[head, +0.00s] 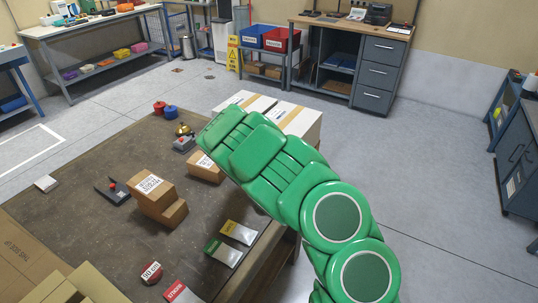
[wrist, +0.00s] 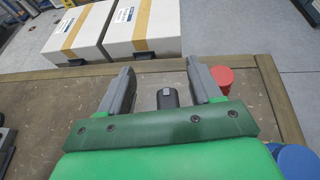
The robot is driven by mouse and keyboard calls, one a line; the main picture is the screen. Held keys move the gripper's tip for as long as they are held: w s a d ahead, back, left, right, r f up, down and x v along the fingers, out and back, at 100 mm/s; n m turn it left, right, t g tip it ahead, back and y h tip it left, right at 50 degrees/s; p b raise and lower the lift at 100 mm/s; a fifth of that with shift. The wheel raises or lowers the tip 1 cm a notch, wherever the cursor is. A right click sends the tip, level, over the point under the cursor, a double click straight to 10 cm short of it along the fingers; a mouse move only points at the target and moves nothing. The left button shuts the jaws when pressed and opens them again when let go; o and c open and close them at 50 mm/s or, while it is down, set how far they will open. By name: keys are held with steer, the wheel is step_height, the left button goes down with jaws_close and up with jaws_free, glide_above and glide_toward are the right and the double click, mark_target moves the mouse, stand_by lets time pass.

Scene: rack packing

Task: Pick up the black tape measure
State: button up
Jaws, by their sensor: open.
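My gripper (wrist: 159,68) is open in the wrist view, its two grey fingers spread and pointing down towards the table. A small black object (wrist: 167,98), which looks like the black tape measure, lies on the tabletop between the fingers, with gaps on both sides. Its lower part is hidden by the green gripper body. In the head view my green arm reaches over the table, and its fingers do not show. I cannot clearly make out the tape measure there; the arm may cover it.
A red round object (wrist: 222,78) stands close outside the right finger, and a blue one (wrist: 297,162) is at lower right. White boxes with tan tape (wrist: 142,27) stand beyond the table edge. The brown table (head: 100,235) also holds cardboard boxes (head: 152,186) and small packets (head: 238,232).

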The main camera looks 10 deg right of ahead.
steer(key=shift+f, duration=2.35)
step_height(320, 180, down, 2)
steer(key=shift+x, duration=0.85)
steer(key=shift+w+d+f, duration=0.15)
steer(key=shift+w+d, duration=0.25)
steer(key=shift+w, duration=0.1)
steer(key=c, duration=1.2)
